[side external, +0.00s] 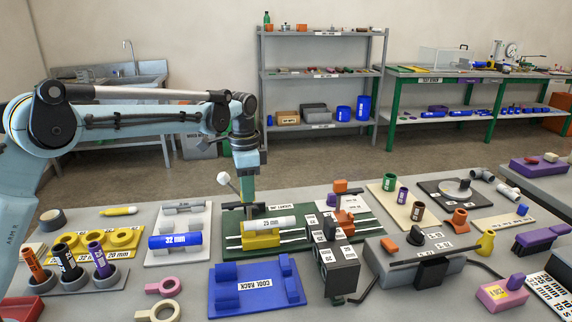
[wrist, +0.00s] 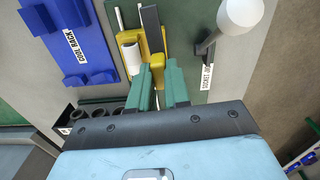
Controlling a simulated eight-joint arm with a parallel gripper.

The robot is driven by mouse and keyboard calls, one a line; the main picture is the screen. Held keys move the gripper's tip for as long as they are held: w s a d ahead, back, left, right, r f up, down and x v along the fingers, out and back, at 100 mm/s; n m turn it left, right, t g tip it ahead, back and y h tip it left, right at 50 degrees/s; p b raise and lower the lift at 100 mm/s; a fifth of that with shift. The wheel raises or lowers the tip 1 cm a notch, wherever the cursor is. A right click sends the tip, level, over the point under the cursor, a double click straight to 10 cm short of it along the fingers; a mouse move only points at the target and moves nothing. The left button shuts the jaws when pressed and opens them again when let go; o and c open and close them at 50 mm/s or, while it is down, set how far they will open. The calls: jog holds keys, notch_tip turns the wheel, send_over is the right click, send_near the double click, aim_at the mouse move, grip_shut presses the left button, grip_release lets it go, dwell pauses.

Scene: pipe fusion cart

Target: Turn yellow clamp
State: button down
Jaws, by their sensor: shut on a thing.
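The yellow clamp (side external: 262,240) sits on the dark green board and holds a white pipe labelled 25 mm (side external: 270,225). In the wrist view the clamp (wrist: 127,22) lies just beyond my fingers, with the white pipe (wrist: 131,55) beside its upright yellow part (wrist: 156,62). My gripper (side external: 249,210) points down at the back of the clamp. In the wrist view its green fingers (wrist: 158,78) are shut on that yellow part. The fingers hide part of the grip.
A white ball-ended lever (wrist: 238,14) rises from the board close to my gripper; it also shows in the side view (side external: 222,178). The blue cooling rack (side external: 257,287) lies in front. Dark blocks (side external: 333,270) stand at the right. A blue 32 mm pipe (side external: 175,241) lies left.

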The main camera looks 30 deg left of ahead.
jog(key=shift+m, duration=0.5)
jog(key=c, duration=1.1)
grip_release()
jog(key=shift+r, duration=0.15)
notch_tip(320, 180, up, 12)
jog(key=shift+f, duration=0.1)
jog(key=shift+s, duration=0.1)
jog(key=s+n+t, duration=0.4)
jog(key=s+n, duration=0.1)
jog(key=s, duration=0.6)
jog(key=s+f+n+t, duration=0.1)
jog(key=s+f, duration=0.2)
jog(key=s+f+n+t, duration=0.1)
jog(key=s+f, duration=0.2)
jog(key=s, duration=0.1)
jog(key=s+f+n+t, duration=0.1)
jog(key=s+f+n, duration=0.1)
jog(key=s+f, duration=0.1)
jog(key=shift+s+d+f, duration=0.15)
jog(key=shift+d+f, duration=0.1)
jog(key=shift+d, duration=0.15)
